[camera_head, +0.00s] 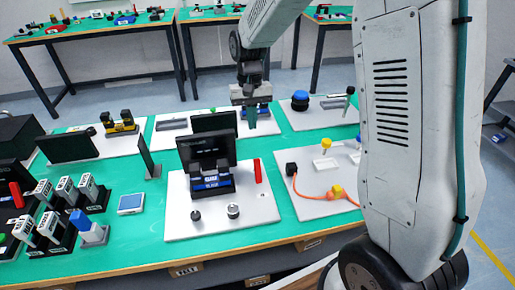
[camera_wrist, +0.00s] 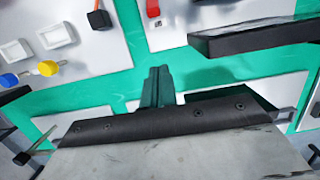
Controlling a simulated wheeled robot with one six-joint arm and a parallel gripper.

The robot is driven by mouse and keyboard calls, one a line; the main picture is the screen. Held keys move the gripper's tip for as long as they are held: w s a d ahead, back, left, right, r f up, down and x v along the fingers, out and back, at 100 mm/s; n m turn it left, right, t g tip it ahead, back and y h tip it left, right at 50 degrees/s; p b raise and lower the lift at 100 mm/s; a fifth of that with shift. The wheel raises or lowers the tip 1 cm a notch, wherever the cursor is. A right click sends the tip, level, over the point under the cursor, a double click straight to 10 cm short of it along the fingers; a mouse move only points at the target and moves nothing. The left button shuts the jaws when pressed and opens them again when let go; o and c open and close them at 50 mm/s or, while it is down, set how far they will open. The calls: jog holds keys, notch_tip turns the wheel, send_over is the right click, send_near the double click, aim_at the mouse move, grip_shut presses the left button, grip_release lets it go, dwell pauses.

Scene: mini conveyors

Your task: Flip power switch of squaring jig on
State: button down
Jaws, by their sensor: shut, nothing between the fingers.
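No readable label marks the squaring jig, so I cannot tell which station it is or which part is its power switch. My gripper (camera_head: 252,118) is shut and empty, pointing down over the back middle of the green table. Its closed fingers also show in the wrist view (camera_wrist: 157,84), over green table surface between white boards. In front of it stands a white board (camera_head: 190,222) with a dark screen unit (camera_head: 205,155), two knobs and a red upright lever (camera_head: 257,171). A red part on a white base (camera_wrist: 153,10) shows at the wrist view's top.
A right board (camera_head: 304,207) carries a black plug (camera_head: 291,169), an orange cable and small yellow parts. A back-left board holds a yellow device (camera_head: 120,122). A blue round knob (camera_head: 300,97) stands behind right. Several grey-and-black modules crowd the left. My arm hides the right side.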

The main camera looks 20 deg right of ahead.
aim_at(258, 171)
jog(key=shift+d+f, duration=0.1)
jog(key=f, duration=0.3)
jog(key=s+f, duration=0.1)
jog(key=f, duration=0.2)
jog(key=s+f, duration=0.1)
jog(key=f, duration=0.2)
jog(key=shift+s+a+f, duration=0.1)
jog(key=shift+a+f, duration=0.1)
jog(key=shift+f, duration=0.2)
jog(key=shift+s+a+r, duration=0.2)
jog(key=shift+s+r, duration=0.7)
jog(key=shift+s, duration=0.2)
jog(key=shift+s+a+r, duration=0.1)
jog(key=shift+s+r, duration=0.1)
jog(key=shift+s, duration=0.2)
jog(key=shift+a, duration=0.1)
